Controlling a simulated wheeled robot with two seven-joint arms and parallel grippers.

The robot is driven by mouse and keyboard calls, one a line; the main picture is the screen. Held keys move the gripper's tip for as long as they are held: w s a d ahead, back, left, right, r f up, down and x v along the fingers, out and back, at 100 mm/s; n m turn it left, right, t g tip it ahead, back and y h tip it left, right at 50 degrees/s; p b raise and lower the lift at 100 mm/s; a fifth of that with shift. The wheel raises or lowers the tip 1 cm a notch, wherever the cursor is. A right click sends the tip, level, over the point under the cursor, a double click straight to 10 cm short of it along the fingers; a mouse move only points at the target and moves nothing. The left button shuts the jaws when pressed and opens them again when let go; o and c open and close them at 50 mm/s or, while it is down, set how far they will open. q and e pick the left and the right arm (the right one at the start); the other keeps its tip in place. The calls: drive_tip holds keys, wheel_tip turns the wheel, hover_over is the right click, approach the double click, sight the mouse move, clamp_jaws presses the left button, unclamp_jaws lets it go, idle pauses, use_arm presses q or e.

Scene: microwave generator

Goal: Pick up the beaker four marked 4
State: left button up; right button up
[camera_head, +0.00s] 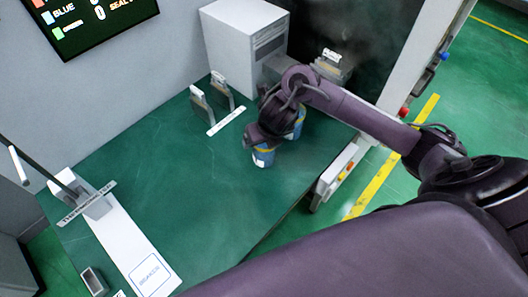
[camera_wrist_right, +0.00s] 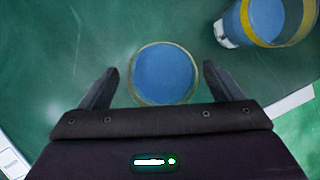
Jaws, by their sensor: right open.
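Two beakers with blue contents stand on the green table. One beaker (camera_head: 263,157) is below my right gripper; the other beaker (camera_head: 299,124) is just behind it, partly hidden by the arm. In the right wrist view, one round beaker (camera_wrist_right: 165,74) is seen from above, between the two fingers of my right gripper (camera_wrist_right: 160,70), which is open. The second beaker (camera_wrist_right: 266,20), with a yellow band and a white label, is at the upper right. I cannot read a number on either beaker. My left gripper is not in view.
A white box-shaped machine (camera_head: 246,42) stands at the table's back. Upright holders (camera_head: 206,103) stand left of the beakers. A white strip (camera_head: 133,245) and a stand (camera_head: 88,199) are at the left. The green table's middle (camera_head: 165,165) is clear.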

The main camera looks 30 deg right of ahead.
drive_tip(key=x, duration=0.2)
drive_tip(key=shift+w+d+f, duration=0.1)
drive_tip(key=shift+d+f, duration=0.05)
drive_tip(key=shift+f, duration=0.1)
drive_tip(key=shift+w, duration=0.1)
drive_tip(key=c, duration=1.3)
drive_tip(key=shift+r, duration=0.1)
drive_tip(key=shift+c, duration=0.2)
